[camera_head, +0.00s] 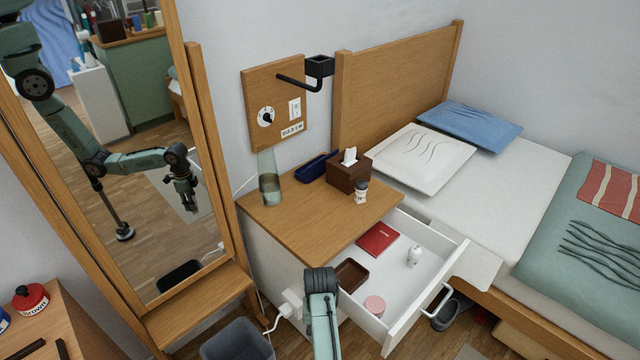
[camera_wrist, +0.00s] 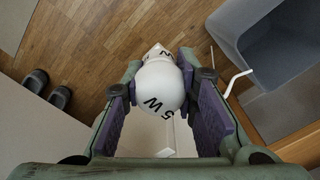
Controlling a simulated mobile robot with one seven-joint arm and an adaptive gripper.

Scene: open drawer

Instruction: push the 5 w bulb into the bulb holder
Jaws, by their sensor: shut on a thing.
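A round white bulb (camera_wrist: 160,88) marked "5 W" sits between the purple-padded fingers of my gripper (camera_wrist: 160,80) in the wrist view. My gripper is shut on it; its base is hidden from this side. In the head view my arm rises at the bottom middle, and the bulb in the grip cannot be made out there. A black wall arm with a boxy black head (camera_head: 320,66), which looks like the bulb holder, sticks out from a wooden wall board (camera_head: 262,85) with a dial, a switch and a label. My gripper is well below and apart from it.
An open white drawer (camera_head: 455,262) holds a red book, a brown tray, a pink round item and a small white object. The nightstand (camera_head: 320,222) carries a glass, a tissue box and a small bottle. A tall mirror (camera_head: 150,150) stands left; a grey bin (camera_head: 238,342) is below.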

